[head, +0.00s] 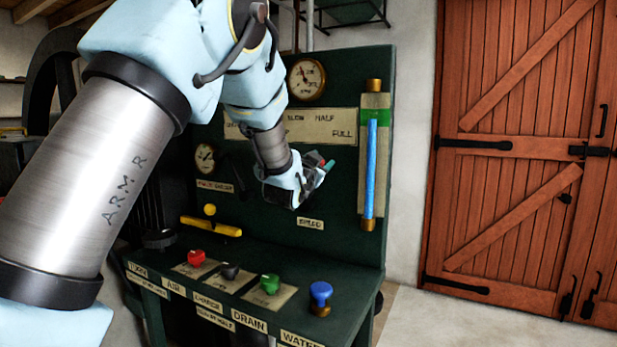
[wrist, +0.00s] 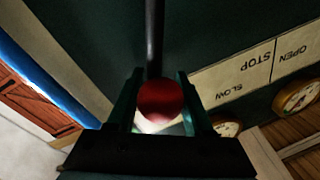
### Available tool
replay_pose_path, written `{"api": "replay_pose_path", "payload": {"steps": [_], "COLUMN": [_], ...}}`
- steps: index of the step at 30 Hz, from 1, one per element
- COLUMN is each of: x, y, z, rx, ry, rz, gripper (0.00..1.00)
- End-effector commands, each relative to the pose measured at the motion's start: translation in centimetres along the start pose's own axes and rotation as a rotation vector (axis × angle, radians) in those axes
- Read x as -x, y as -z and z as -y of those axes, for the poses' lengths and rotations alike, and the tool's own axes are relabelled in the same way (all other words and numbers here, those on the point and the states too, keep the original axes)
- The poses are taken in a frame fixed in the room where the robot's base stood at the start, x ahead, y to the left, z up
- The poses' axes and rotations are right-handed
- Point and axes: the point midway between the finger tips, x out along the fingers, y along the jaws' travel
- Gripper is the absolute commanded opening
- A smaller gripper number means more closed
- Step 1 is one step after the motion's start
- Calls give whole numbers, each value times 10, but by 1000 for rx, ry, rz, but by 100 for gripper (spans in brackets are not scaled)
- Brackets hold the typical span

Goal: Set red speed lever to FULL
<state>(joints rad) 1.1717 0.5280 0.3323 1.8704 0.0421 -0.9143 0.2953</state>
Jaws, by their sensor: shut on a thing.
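The red speed lever's ball knob (wrist: 160,102) sits between my gripper's two fingers in the wrist view, with its dark rod (wrist: 155,40) running up from it. My gripper (head: 322,168) is shut on the knob in front of the dark green panel. The knob is below and left of FULL. A SPEED label (head: 310,223) is below the gripper.
A blue-filled sight tube (head: 370,170) stands right of my gripper. A gauge (head: 306,79) is above and a yellow handle (head: 211,226) lower left. Red, black, green and blue (head: 320,293) knobs stand on the ledge. A wooden door (head: 520,150) is at right.

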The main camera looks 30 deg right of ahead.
Motion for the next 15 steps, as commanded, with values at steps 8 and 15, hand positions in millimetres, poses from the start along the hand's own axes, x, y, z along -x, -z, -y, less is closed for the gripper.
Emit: {"api": "replay_pose_path", "payload": {"steps": [8, 15], "x": [4, 6], "y": [-3, -2], "z": [-26, -34], "rx": [-156, -223], "ry": [-5, -7], "rz": [-26, -36], "gripper": [0, 0]}}
